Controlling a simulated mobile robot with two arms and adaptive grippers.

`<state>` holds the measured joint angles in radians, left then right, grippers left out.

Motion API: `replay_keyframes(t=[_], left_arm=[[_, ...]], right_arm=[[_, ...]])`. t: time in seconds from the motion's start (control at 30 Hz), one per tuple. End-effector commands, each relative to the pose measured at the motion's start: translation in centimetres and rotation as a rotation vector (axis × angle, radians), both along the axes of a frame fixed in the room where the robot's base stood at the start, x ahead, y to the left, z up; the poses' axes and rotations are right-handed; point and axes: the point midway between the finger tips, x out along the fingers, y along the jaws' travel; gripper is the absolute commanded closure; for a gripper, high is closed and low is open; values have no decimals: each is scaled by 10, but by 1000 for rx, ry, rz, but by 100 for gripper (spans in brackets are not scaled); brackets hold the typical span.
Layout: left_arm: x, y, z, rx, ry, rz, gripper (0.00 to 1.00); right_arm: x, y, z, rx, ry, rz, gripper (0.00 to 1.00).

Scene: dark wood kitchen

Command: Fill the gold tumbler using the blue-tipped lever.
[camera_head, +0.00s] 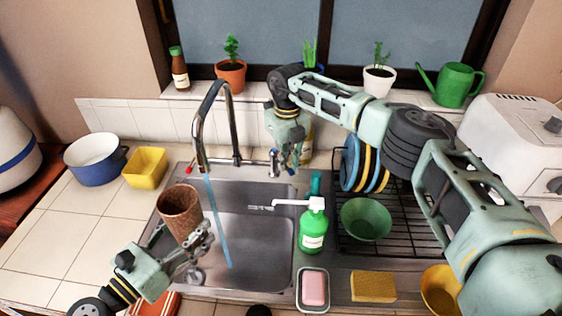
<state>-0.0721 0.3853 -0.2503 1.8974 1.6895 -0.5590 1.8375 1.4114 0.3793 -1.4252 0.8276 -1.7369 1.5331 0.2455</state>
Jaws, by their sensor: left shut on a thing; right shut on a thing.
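The tumbler (180,214), a brownish speckled cup, is upright with a slight tilt over the left part of the sink. My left gripper (196,240) is shut on it, low on its right side. The curved metal faucet (233,120) stands behind the sink. A thin blue water stream (217,228) falls from its spout into the basin, just right of the tumbler. A red-tipped lever (189,169) is left of the faucet base. My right gripper (290,160) is shut at the blue-tipped lever (291,171) to the right, partly hiding it.
A green soap dispenser (313,230) stands right of the sink (262,240), its white spout reaching over the basin. A dish rack (350,252) holds plates and a green bowl (366,219). A soap dish (313,304) and sponge (373,287) sit in front.

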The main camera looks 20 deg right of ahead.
Motion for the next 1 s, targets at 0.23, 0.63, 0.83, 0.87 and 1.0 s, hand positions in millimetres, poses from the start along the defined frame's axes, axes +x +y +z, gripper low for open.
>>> replay_keyframes(t=[0.23, 0.63, 0.83, 0.87, 1.0], left_arm=[[0, 0, 1, -1, -2, 0, 83], [0, 0, 1, -1, -2, 0, 83], [0, 0, 1, -1, -2, 0, 83], [0, 0, 1, -1, -2, 0, 83], [0, 0, 1, -1, -2, 0, 83]], right_arm=[[2, -8, 1, -2, -1, 106, 100], [3, -11, 0, -2, -1, 146, 100], [3, -11, 0, -1, 0, 145, 100], [3, -11, 0, -1, 0, 145, 87], [3, -11, 0, -1, 0, 145, 74]])
